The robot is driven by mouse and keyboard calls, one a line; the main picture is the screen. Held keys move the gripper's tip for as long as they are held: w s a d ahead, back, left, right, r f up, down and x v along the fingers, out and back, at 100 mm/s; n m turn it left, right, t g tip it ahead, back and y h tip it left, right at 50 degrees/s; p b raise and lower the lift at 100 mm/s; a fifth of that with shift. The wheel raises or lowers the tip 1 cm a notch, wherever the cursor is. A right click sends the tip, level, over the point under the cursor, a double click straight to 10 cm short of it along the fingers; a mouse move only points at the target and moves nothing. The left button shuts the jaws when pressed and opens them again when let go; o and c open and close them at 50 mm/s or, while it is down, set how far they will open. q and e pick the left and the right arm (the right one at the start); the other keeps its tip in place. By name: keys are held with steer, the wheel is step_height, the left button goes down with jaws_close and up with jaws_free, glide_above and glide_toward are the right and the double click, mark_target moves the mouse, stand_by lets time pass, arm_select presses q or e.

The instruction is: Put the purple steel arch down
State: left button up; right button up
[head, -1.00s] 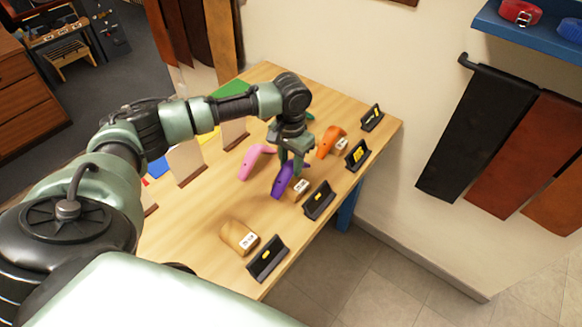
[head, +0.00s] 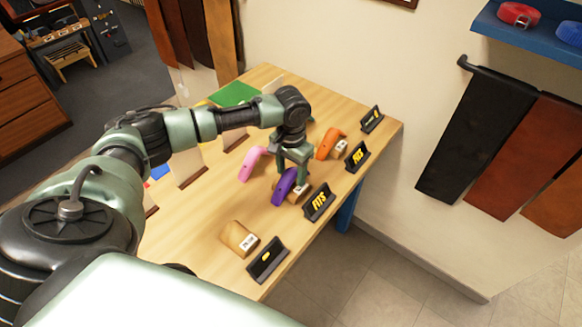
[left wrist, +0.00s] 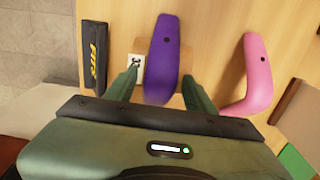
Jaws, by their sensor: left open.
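The purple steel arch (head: 284,187) lies across a small wooden block (head: 299,194) with a white label, on the wooden table. In the left wrist view the arch (left wrist: 164,48) points away from me, with the block's label (left wrist: 138,66) showing on its left. My left gripper (head: 291,169) is open just over the arch. Its fingers (left wrist: 160,75) stand on either side of the arch, apart from it. A black sign (head: 319,202) reading "FITS" in yellow stands in front of the block. My right gripper is not in view.
A pink arch (head: 251,164) lies close by on the bare table. An orange arch (head: 330,143) sits on another block behind a "FITS" sign (head: 357,155). An empty block (head: 239,237) and its sign (head: 267,260) are nearer me.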

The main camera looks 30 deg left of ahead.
mark_target(292, 175)
arm_select(q)
step_height(292, 175, up, 12)
steer(key=b, duration=0.2)
steer(key=shift+r+b, duration=0.15)
steer(key=shift+b, duration=0.25)
stand_by(0.8)
stand_by(1.3)
